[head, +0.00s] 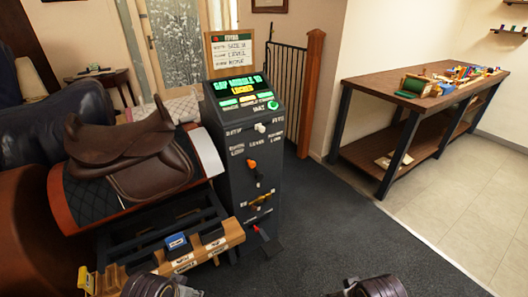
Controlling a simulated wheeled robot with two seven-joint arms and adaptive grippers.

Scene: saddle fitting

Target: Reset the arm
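Neither of my grippers shows in the head view. Two dark, rounded parts of my own arms show at the bottom edge, one at the lower left and one right of centre. The fingers are out of the picture, so I cannot see whether they hold anything. A brown leather saddle (130,157) sits on a dark quilted pad (88,200) over a stand at the left. A dark console (243,150) stands right of it, with a lit green and yellow screen (241,88). White, orange and yellow controls are on its front.
A wooden rack (225,238) with labelled blocks lies in front of the stand, close to my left arm. A workbench (420,85) with several small colourful items stands at the right. A dark railing (287,90) is behind the console. The carpet (330,225) right of the console is clear.

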